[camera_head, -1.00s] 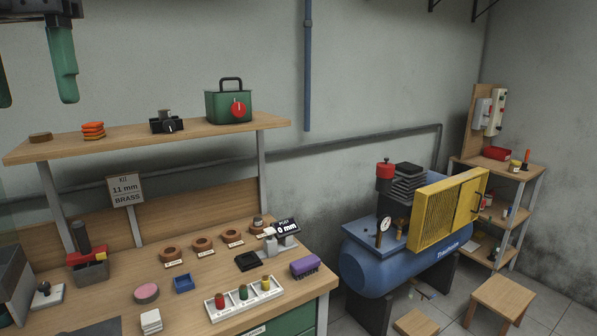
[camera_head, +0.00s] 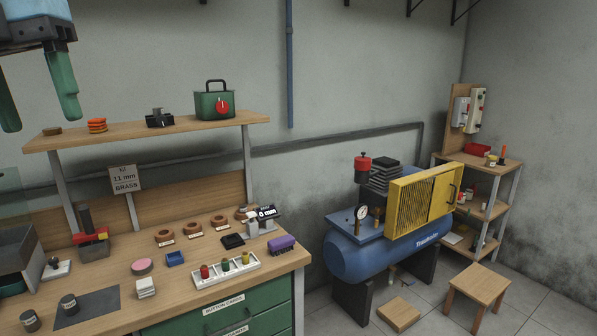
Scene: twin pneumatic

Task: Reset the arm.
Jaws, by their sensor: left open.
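My left gripper (camera_head: 38,98) is at the upper left of the head view. Its two green fingers hang down, wide apart, with nothing between them. It shows in front of the wall, above the left end of the wooden shelf (camera_head: 150,130). My right gripper does not show.
The workbench (camera_head: 275,270) holds a tray (camera_head: 229,269) with coloured pieces, a purple brush (camera_head: 282,243), a small display (camera_head: 265,213) and several rings. A green box (camera_head: 214,104) stands on the shelf. A blue compressor (camera_head: 375,255) and a stool (camera_head: 481,285) stand right of the bench.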

